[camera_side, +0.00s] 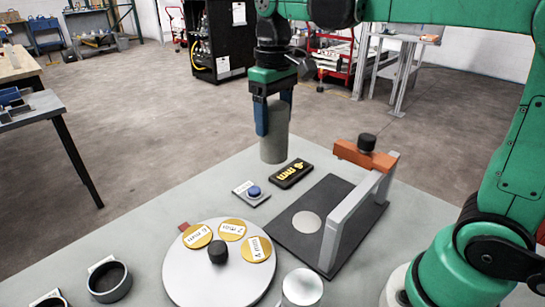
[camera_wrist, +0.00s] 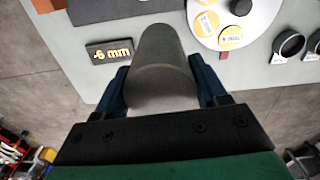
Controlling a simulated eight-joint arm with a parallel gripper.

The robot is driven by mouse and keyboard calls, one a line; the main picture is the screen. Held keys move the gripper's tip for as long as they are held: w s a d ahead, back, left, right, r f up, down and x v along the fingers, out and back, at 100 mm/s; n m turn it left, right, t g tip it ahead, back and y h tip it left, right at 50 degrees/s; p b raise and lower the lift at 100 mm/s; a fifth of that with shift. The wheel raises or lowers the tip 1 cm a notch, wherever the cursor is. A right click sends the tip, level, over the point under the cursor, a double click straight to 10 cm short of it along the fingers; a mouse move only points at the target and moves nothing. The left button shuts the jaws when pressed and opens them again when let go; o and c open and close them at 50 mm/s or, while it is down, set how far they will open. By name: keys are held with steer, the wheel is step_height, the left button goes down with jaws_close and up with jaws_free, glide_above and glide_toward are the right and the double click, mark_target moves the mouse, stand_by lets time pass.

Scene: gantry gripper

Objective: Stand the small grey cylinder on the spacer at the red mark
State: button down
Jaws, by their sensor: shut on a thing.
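My gripper (camera_side: 274,130) is shut on a grey cylinder (camera_side: 274,145), held upright; it fills the space between the blue fingers in the wrist view (camera_wrist: 158,60). It is near the table's far edge; I cannot tell whether its base touches. A round turntable (camera_side: 215,285) with a black knob carries several gold disc spacers with mm labels. The red mark (camera_side: 184,227) is at the turntable's rim, beside one spacer (camera_side: 197,236); in the wrist view that spacer (camera_wrist: 231,37) reads about 6 mm. Nothing stands on the spacers.
A black "-6 mm" display (camera_side: 291,174) and a blue button (camera_side: 254,191) lie between gripper and turntable. A grey arch with an orange block (camera_side: 364,155) stands over a dark plate (camera_side: 290,238). A pale cylinder (camera_side: 302,288) and a dark ring (camera_side: 110,281) are nearer the front.

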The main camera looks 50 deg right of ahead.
steer(key=s+d+r+n, duration=0.2)
steer(key=s+r, duration=0.4)
steer(key=s, duration=0.1)
steer(key=shift+d+r+n, duration=0.15)
steer(key=shift+r+n, duration=0.1)
steer(key=shift+n, duration=0.15)
step_height(320, 180, down, 20)
steer(key=shift+r, duration=0.2)
steer(key=shift+f, duration=0.25)
steer(key=shift+c, duration=0.2)
jaws_free()
